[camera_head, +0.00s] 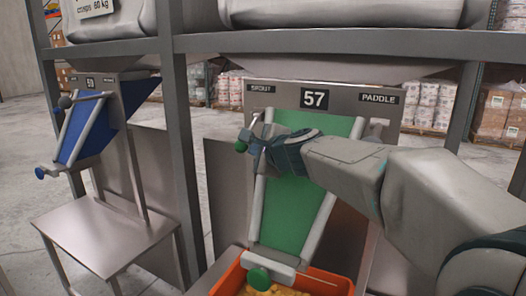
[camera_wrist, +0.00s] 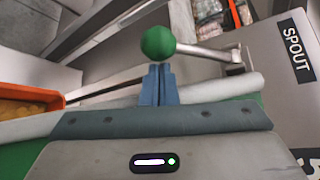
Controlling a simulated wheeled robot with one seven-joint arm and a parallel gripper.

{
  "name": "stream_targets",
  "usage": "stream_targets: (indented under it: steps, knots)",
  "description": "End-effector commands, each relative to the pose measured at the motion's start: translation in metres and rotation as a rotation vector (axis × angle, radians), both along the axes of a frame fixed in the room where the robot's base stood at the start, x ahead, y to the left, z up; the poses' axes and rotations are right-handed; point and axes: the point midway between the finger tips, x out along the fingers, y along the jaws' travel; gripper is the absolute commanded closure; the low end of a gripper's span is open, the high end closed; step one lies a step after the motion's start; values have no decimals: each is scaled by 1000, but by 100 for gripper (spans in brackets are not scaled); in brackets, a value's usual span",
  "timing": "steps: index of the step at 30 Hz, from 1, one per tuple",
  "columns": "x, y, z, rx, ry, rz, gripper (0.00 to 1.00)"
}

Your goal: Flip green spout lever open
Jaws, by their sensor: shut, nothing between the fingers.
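The spout lever is a thin metal arm with a green ball knob (camera_head: 241,146) at the upper left of the green chute (camera_head: 289,215), under the SPOUT label (camera_head: 261,88). In the wrist view the knob (camera_wrist: 158,43) sits just beyond my fingertips, and its metal rod (camera_wrist: 208,52) runs right toward the panel. My gripper (camera_head: 245,138) is shut and empty beside the knob. In the wrist view the closed blue fingers (camera_wrist: 158,70) point at the knob; I cannot tell whether they touch it.
An orange bin (camera_head: 226,281) with yellow contents stands under the chute, below a second green knob (camera_head: 259,278) on the chute's lower gate. A blue chute (camera_head: 88,125) and steel table (camera_head: 105,235) stand left. Grey rack posts (camera_head: 183,150) flank the station.

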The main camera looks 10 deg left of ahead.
Motion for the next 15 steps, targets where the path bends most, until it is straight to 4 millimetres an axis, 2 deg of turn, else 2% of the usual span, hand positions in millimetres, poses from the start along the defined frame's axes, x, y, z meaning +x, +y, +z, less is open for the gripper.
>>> stream_targets:
  steps: [15]
  knots:
    - [5,4,-2,0,1,1,100]
